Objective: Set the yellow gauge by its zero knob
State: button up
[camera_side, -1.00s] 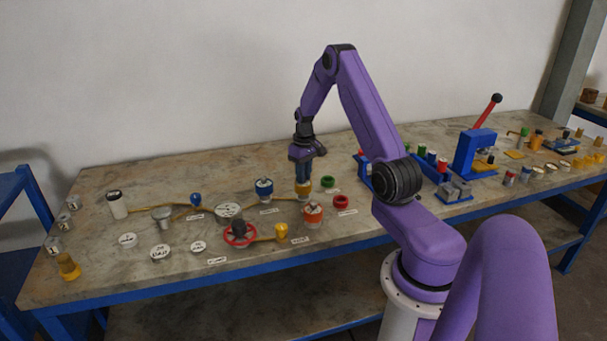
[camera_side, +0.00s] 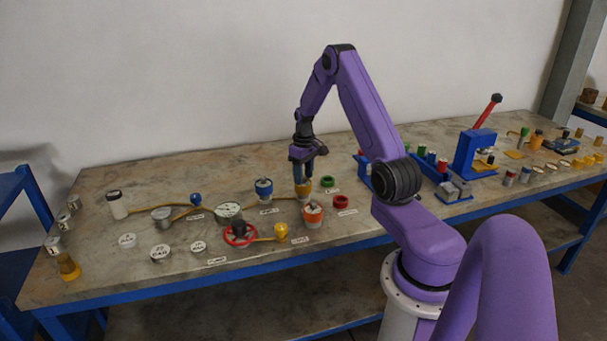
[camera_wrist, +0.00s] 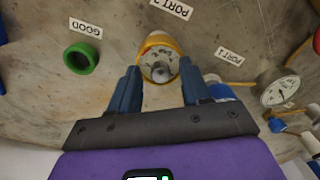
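The yellow gauge (camera_side: 303,195) stands upright on the table directly below my gripper (camera_side: 303,178). In the wrist view the yellow gauge (camera_wrist: 158,42) shows a pale dial inside a yellow rim. A small grey zero knob (camera_wrist: 159,73) shows on the near part of its face. My gripper (camera_wrist: 160,72) points down with its two blue fingers apart, one on each side of the dial and knob. A gap shows between each finger and the knob. I cannot tell whether the fingers touch the rim. The dial's needle is too small to read.
A green ring (camera_wrist: 80,59) lies by the GOOD label. A blue-collared gauge (camera_side: 264,188) stands close on the left, an orange-collared one (camera_side: 313,213) in front. A red ring (camera_side: 341,202) lies to the right. A large white dial gauge (camera_side: 228,212) and red handwheel (camera_side: 240,235) are further left.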

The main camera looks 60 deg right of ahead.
aim_at(304, 177)
notch_tip(304, 177, up, 18)
jog(key=shift+d+f, duration=0.2)
jog(key=shift+f, duration=0.05)
dwell(0.4)
jog(key=shift+a, duration=0.1)
jog(key=s+a+r+n, duration=0.15)
jog(key=a+n, duration=0.25)
jog(key=a, duration=1.1)
jog(key=s+a+n, duration=0.2)
jog(key=a+n, duration=0.1)
jog(key=a, duration=1.2)
jog(key=s+a+f+n, duration=0.1)
jog(key=s+a+n, duration=0.3)
jog(key=s, duration=0.7)
jog(key=s+a+f+n, duration=0.1)
jog(key=s+a+n, duration=0.3)
jog(key=s, duration=0.8)
jog(key=shift+a+f, duration=0.25)
jog(key=shift+a, duration=0.5)
